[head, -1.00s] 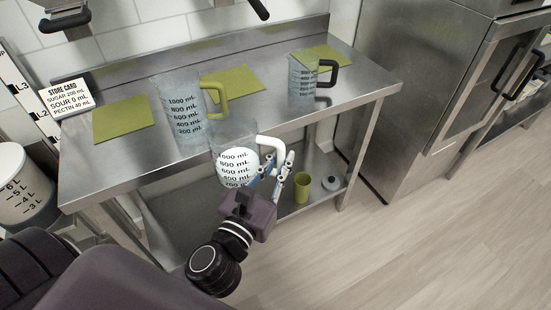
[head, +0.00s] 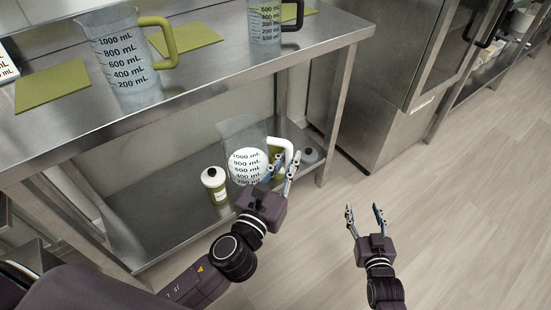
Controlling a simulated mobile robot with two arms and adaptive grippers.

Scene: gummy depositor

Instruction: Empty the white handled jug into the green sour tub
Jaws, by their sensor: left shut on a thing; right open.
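The white handled jug (head: 240,135) is a clear measuring jug with black mL marks and a white mass inside. It is in the head view in front of the steel table's lower shelf, looking roughly upright. My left gripper (head: 281,168) is shut on its white handle (head: 282,146). My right gripper (head: 365,214) is open and empty over the floor at the right. I cannot pick out the green sour tub in the current view.
A green-handled jug (head: 122,55) and a black-handled jug (head: 265,22) stand on the tabletop (head: 190,65). Green mats (head: 52,87) lie there. A white-topped container (head: 214,185) stands on the lower shelf beside the held jug. The floor (head: 440,200) at right is clear.

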